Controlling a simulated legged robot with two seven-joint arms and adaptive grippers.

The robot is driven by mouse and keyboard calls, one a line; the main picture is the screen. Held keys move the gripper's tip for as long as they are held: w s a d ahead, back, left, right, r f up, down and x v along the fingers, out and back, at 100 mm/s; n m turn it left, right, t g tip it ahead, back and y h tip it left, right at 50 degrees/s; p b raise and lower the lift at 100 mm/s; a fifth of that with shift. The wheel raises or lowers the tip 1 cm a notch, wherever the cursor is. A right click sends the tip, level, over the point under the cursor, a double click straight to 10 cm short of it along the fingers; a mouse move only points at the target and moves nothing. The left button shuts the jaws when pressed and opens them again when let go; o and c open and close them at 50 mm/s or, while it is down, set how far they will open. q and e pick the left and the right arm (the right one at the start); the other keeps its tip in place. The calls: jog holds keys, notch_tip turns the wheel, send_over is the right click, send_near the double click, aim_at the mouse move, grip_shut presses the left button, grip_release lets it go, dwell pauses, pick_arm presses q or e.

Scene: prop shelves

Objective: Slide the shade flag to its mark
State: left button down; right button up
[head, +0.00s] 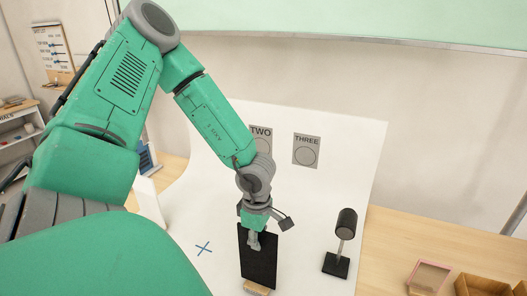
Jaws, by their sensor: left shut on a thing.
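The shade flag (258,264) is a black upright panel on a small wooden foot (257,287). It stands on the white backdrop sheet (311,240). My left gripper (254,242) reaches down over the panel's upper part and is shut on it. A blue cross mark (204,249) lies on the sheet, to the left of the flag and apart from it. My arm hides part of the sheet behind it. My right gripper is not in view.
A black lamp (346,224) on a square base stands to the right of the flag. Cards TWO (261,137) and THREE (306,151) are on the sheet's upright back. A pink-rimmed tray (430,275) and a wooden box (484,288) sit at the lower right. Bare sheet lies between flag and lamp.

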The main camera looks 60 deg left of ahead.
pick_arm(q)
jog(key=shift+s+a, duration=0.5)
jog(key=shift+a, duration=0.3)
jog(key=shift+s+a, duration=0.45)
jog(key=shift+a, duration=0.35)
jog(key=shift+s+a, duration=0.5)
jog(key=shift+a, duration=0.3)
jog(key=shift+f, duration=0.2)
jog(key=c, duration=1.6)
grip_release()
notch_tip(320, 180, up, 12)
send_over(239, 235)
jog(key=shift+w+a+f, duration=0.1)
jog(key=shift+w+a, duration=0.1)
jog(key=shift+a, duration=0.1)
